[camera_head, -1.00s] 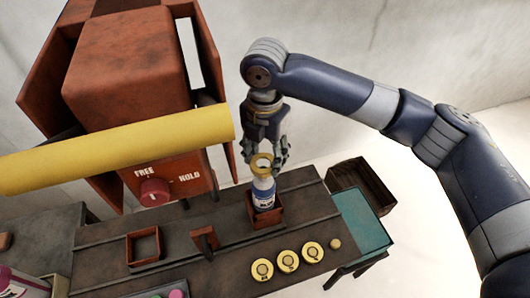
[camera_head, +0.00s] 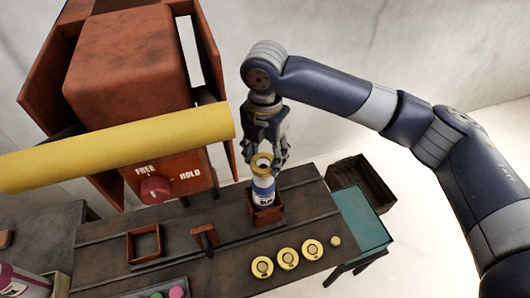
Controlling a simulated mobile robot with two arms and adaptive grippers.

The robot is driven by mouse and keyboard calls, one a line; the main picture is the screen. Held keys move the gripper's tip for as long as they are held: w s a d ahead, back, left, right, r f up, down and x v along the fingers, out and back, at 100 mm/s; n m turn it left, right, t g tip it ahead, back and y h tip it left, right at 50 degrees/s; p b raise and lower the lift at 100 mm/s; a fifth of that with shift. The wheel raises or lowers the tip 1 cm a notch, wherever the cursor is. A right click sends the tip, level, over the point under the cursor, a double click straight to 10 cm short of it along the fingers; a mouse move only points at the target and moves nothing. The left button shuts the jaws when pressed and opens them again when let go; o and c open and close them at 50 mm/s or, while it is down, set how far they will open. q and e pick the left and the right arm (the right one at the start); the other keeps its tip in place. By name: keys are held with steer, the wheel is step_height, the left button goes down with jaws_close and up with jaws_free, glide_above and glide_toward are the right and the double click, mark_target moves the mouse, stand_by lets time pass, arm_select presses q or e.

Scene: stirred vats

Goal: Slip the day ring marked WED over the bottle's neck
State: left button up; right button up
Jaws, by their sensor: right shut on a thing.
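The bottle (camera_head: 263,190), white with a blue label, stands upright in a small red-brown holder (camera_head: 267,217) on the dark bench. My right gripper (camera_head: 265,157) points down above the bottle, shut on a pale yellow ring (camera_head: 261,162) at the bottle's top. I cannot tell whether the ring is around the neck or just above it, and its marking is not legible. Several similar round yellow pieces lie on the bench: a left one (camera_head: 262,267), a middle one (camera_head: 289,258) and a right one (camera_head: 313,249). Their lettering is too small to read. My left gripper is not in view.
A rusty red machine with a FREE/HOLD knob (camera_head: 155,188) and a thick yellow bar (camera_head: 120,150) stand at the left. An empty square frame (camera_head: 144,243) and an upright red-brown block (camera_head: 205,237) are on the bench. A dark crate (camera_head: 362,184) is at the right.

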mark_target(265, 165)
steer(key=shift+f+b, duration=0.6)
steer(key=shift+f, duration=1.6)
steer(key=o, duration=0.8)
steer(key=shift+c, duration=0.2)
step_height(265, 165, up, 12)
